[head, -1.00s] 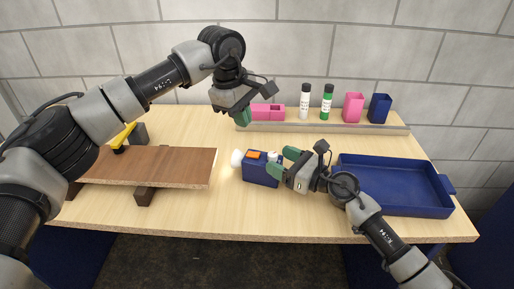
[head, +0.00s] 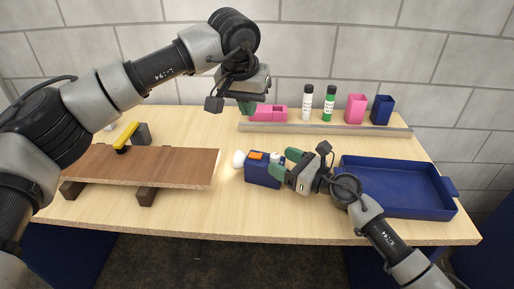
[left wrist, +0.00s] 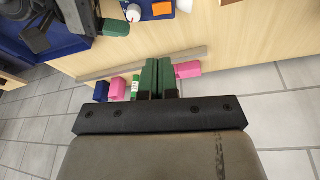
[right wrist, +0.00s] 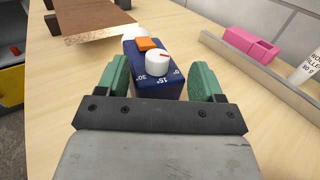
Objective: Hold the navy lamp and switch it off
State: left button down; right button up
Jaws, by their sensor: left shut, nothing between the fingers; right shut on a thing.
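The navy lamp (head: 262,173) is a small dark blue box on the table with an orange switch (right wrist: 147,43) and a white knob (right wrist: 158,62) on top. Its white bulb end (head: 239,159) points left in the head view. My right gripper (right wrist: 160,85) is shut on the lamp, with one green finger at each side of its body. My left gripper (head: 246,108) is shut and empty, raised above the table to the upper left of the lamp; its green fingers meet in the left wrist view (left wrist: 157,78).
A brown board (head: 150,166) lies on dark blocks at left, with a yellow-handled tool (head: 126,136) behind it. A navy tray (head: 395,208) is at right. A rail (head: 330,129) at the back has pink boxes, two bottles and a navy cup. Bare table lies behind the lamp.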

aim_at(259, 155)
pick_arm(q)
jog(key=shift+f, duration=0.1)
jog(key=x, duration=0.8)
jog(key=s+x, duration=0.1)
jog(key=x, duration=0.3)
jog(key=shift+w+f, duration=0.1)
jog(key=shift+f, duration=0.3)
jog(key=shift+d+f, duration=0.15)
jog(key=shift+f, duration=0.45)
